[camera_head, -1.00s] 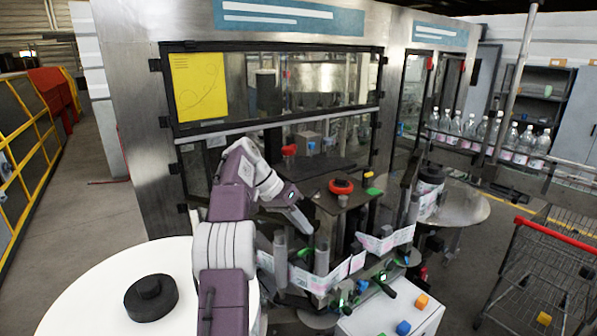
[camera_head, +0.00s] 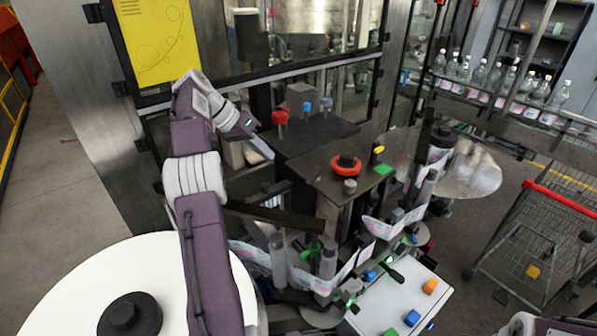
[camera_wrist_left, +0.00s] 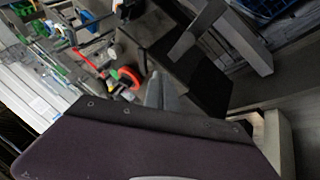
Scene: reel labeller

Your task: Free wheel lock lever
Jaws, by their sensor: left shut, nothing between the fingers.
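My left gripper (camera_head: 252,127) is at the left end of the dark platform in the head view. It is shut and empty; its fingers (camera_wrist_left: 155,92) point up the wrist view. I cannot tell for sure which part is the wheel lock lever. A red-topped knob or lever (camera_head: 279,118) stands just right of the gripper, apart from it in the picture. A green lever-like part (camera_head: 312,250) sits low among the grey rollers. A red bar (camera_wrist_left: 84,58) shows left of the fingers in the wrist view. My right gripper does not show.
A red ring button (camera_head: 346,163) sits on the dark machine top. A label web (camera_head: 300,280) runs round rollers below. A white round table (camera_head: 70,280) with a black hub is at left. A cart (camera_head: 545,235) stands at right.

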